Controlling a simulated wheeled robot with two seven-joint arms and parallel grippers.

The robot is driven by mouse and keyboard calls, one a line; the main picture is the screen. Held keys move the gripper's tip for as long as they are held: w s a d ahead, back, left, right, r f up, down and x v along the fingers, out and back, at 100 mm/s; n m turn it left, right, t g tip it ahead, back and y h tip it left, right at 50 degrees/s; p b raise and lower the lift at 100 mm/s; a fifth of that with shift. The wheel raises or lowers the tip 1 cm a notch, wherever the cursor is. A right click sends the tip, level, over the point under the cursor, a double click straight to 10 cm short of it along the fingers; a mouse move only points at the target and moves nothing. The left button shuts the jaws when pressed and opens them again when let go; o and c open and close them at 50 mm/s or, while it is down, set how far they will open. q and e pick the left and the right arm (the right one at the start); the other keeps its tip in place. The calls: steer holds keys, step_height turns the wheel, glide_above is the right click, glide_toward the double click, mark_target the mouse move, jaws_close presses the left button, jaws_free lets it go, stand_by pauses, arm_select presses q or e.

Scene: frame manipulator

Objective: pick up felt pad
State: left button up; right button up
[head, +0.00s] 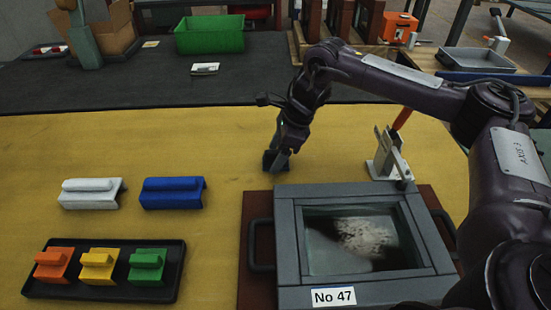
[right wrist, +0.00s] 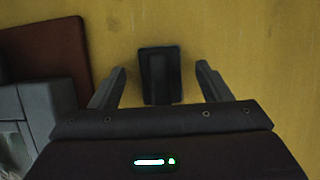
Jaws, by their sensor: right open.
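The dark grey felt pad (right wrist: 160,78), a flat block with a raised ridge, lies on the yellow surface in the right wrist view. My right gripper (right wrist: 161,72) is open, with one finger on each side of the pad and a visible gap at both sides. In the head view my right gripper (head: 282,154) points down near the surface, behind the framed box. The pad there is mostly hidden by the gripper and hard to tell from it. I cannot tell how far the fingertips are above the surface. My left gripper is not in view.
The framed box labelled No 47 (head: 287,250) stands on a brown base in front of the gripper. A metal clamp (head: 386,155) is at right. White (head: 90,193) and blue (head: 172,192) blocks and a black tray (head: 100,291) with coloured blocks lie left.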

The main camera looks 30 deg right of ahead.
mark_target(275, 151)
steer(key=shift+a+f, duration=0.1)
steer(key=shift+f, duration=0.25)
steer(key=shift+c, duration=0.3)
steer(key=c, duration=1)
